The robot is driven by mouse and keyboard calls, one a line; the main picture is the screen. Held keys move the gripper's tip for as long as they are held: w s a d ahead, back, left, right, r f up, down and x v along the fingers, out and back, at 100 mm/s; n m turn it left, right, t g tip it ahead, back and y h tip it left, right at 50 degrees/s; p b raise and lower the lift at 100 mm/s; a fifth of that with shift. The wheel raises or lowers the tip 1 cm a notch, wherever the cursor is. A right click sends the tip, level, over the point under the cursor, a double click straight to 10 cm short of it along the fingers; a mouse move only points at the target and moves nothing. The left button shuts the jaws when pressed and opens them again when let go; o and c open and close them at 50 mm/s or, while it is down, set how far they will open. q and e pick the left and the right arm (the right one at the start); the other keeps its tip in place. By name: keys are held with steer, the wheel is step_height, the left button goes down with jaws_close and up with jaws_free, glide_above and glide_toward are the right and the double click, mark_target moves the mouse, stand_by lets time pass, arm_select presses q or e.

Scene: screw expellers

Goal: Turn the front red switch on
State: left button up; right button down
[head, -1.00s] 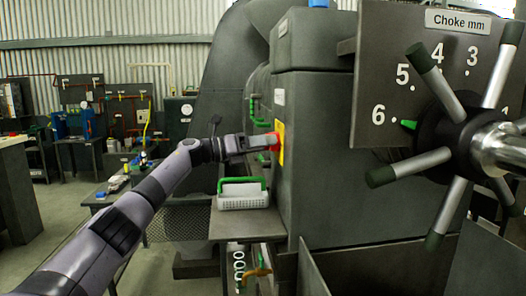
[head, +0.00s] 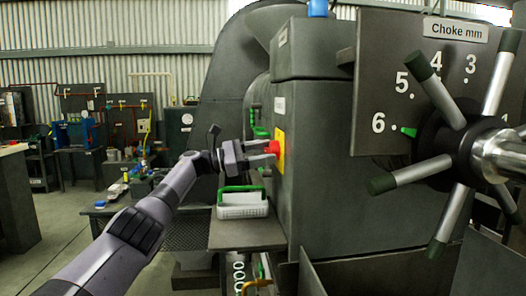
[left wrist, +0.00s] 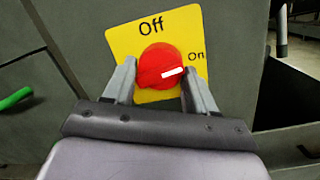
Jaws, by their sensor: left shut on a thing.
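The red switch (left wrist: 158,66) is a round knob on a yellow plate (left wrist: 125,43) marked Off at the top and On at the right. Its white mark points right, toward the On side. In the head view the red switch (head: 273,147) is on the side of the grey machine. My left gripper (head: 270,152) reaches it from the left and is shut on the knob. In the left wrist view its fingers (left wrist: 158,82) stand on both sides of the knob. My right gripper is not in view.
A white basket with a green handle (head: 243,211) stands on a grey shelf (head: 240,236) below the gripper. The large spoked choke wheel (head: 458,140) and its number plate (head: 385,75) fill the right side. Workbenches stand far left.

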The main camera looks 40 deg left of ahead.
arm_select(q)
steer(key=shift+m+h+p, duration=0.3)
steer(key=shift+m, duration=0.6)
steer(key=shift+f, duration=0.15)
steer(key=o, duration=1)
steer(key=b+v, duration=0.2)
steer(key=v, duration=0.5)
